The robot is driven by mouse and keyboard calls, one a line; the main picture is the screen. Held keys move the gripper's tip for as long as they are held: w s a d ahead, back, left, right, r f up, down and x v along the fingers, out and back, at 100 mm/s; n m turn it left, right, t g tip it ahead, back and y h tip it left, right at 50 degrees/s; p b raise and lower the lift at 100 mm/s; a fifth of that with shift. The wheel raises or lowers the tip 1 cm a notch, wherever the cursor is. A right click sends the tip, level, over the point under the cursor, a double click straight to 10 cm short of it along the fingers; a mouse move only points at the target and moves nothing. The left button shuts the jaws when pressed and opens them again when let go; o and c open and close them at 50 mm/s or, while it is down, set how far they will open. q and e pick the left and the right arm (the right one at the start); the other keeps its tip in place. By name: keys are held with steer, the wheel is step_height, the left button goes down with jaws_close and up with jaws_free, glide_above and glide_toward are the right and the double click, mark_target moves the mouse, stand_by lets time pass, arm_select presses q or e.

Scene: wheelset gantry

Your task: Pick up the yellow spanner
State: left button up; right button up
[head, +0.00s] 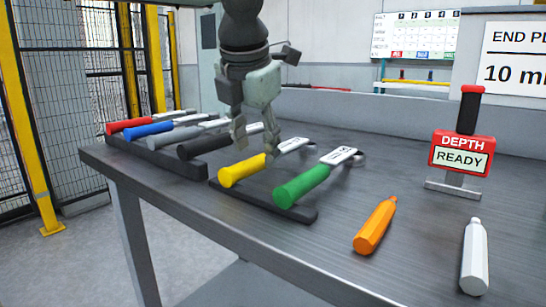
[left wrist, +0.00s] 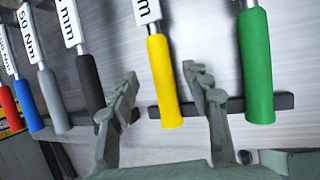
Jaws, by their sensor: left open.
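The yellow spanner (head: 243,171) lies on the table in a row of coloured-handled spanners, its handle toward the table's near edge. My left gripper (head: 256,146) is above it in the head view, fingers pointing down and apart. In the left wrist view the yellow handle (left wrist: 162,80) stands between the two fingers of the open left gripper (left wrist: 163,100), and neither finger appears to touch it. My right gripper is not in view.
The green spanner (head: 303,186) lies to the right of the yellow one and the black spanner (head: 205,146) to its left. Their handles rest on dark strips (head: 262,200).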

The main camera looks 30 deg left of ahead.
mark_target(258, 157)
arm_select(q)
steer(key=x, duration=0.3)
steer(key=shift+w+d+f, duration=0.1)
steer(key=shift+w, duration=0.05)
steer(key=shift+c, duration=0.3)
jaws_close()
